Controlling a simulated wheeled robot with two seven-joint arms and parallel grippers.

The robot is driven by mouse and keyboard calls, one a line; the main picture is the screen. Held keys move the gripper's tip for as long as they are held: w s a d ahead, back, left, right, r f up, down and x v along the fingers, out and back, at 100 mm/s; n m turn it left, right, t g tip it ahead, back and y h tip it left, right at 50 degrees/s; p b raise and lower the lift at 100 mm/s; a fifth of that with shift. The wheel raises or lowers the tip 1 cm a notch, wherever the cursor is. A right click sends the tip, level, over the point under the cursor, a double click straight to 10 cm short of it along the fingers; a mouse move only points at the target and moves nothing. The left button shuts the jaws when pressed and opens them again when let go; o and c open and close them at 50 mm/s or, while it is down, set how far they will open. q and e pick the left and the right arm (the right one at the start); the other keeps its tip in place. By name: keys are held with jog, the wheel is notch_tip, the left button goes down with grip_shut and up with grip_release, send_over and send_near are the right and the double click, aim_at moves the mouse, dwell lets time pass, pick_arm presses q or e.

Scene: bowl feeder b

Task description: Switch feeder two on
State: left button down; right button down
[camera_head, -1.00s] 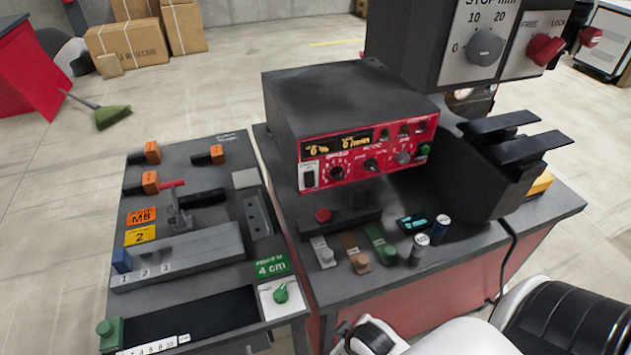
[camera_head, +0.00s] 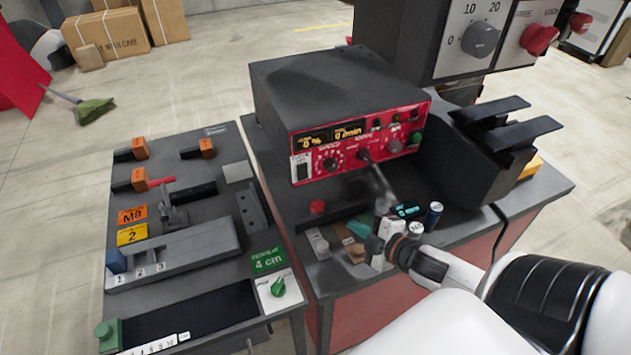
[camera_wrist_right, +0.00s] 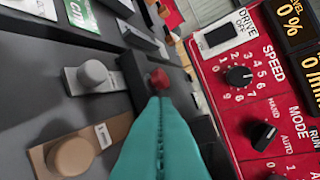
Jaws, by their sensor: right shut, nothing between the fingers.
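A dark control box (camera_head: 345,85) stands on the table, its red front panel (camera_head: 335,160) carrying lit displays and black knobs. A white-framed rocker switch (camera_head: 301,168) is at the panel's lower left. In the wrist view the rocker (camera_wrist_right: 218,38) is marked DRIVE OFF, beside the SPEED knob (camera_wrist_right: 239,76). My right gripper (camera_head: 383,235) is in front of the box, low over the table. In the wrist view its teal fingers (camera_wrist_right: 159,100) are shut and empty, pointing toward a red button (camera_wrist_right: 159,79). Whether they touch it is unclear. My left gripper is not seen.
Grey and brown fixtures (camera_wrist_right: 75,153) with knobs stand close to the fingers. A dark chute (camera_head: 495,155) is further right. The left table (camera_head: 225,305) holds orange-tagged tools, a yellow 2 label and a green knob.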

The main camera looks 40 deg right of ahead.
notch_tip(320, 180, up, 7)
jog(key=d+n+y, duration=0.1)
jog(key=n+y, duration=0.7)
jog(key=n, duration=0.2)
jog(key=shift+w+d, duration=0.25)
jog(key=shift+d, duration=0.15)
jog(key=p, duration=0.2)
send_near(300, 179)
jog(key=w+a, duration=0.3)
jog(key=a, duration=0.1)
jog(key=shift+w+d+f, duration=0.2)
jog(key=shift+w, duration=0.25)
jog(key=shift+w+d+f, duration=0.15)
jog(key=shift+w+f, duration=0.05)
jog(key=shift+w, duration=0.3)
